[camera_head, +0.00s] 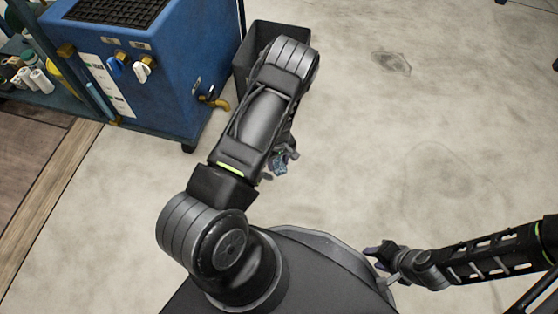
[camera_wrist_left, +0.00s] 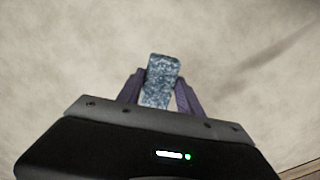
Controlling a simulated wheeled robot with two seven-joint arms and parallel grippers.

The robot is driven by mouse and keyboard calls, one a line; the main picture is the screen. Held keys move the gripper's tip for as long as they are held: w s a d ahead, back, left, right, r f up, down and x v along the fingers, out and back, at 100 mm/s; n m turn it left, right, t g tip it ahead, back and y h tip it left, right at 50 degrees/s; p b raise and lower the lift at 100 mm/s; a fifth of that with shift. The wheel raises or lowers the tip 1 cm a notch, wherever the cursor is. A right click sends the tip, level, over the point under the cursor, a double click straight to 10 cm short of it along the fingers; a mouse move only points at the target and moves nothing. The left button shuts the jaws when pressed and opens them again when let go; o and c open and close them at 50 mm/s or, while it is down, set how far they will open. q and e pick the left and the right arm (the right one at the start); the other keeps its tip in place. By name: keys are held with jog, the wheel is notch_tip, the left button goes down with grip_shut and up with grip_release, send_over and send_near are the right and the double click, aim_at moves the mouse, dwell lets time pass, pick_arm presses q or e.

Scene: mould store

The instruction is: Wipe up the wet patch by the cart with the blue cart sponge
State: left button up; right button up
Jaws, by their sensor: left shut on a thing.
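My left gripper (camera_head: 279,163) hangs over the floor, below my left forearm. It is shut on the blue sponge (camera_head: 280,167), a small speckled blue block. In the left wrist view the sponge (camera_wrist_left: 160,82) stands out between the two purple fingers of the gripper (camera_wrist_left: 160,92), with pale floor behind it. A dark, rough-edged patch (camera_head: 392,62) lies on the floor at upper right. A fainter, wide patch (camera_head: 438,172) shows at centre right. I cannot tell which is wet. My right gripper (camera_head: 376,252) is low at centre right, too small to read. The blue cart (camera_head: 160,75) stands at upper left.
A dark open bin (camera_head: 246,62) stands beside the cart, partly hidden by my left arm. A shelf (camera_head: 32,92) with bottles and white rolls is at far left. Brown flooring with a pale edge strip (camera_head: 62,180) lies below it.

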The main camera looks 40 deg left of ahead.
pick_arm(q)
jog(key=shift+s+a+f+n, duration=0.3)
jog(key=shift+s+a+f, duration=0.25)
jog(key=shift+s+f, duration=0.25)
pick_arm(e)
jog(key=shift+w+f, duration=0.2)
jog(key=shift+w, duration=0.15)
pick_arm(q)
jog(key=shift+w+f, duration=0.1)
jog(key=shift+f, duration=0.05)
pick_arm(e)
jog(key=shift+f, duration=0.15)
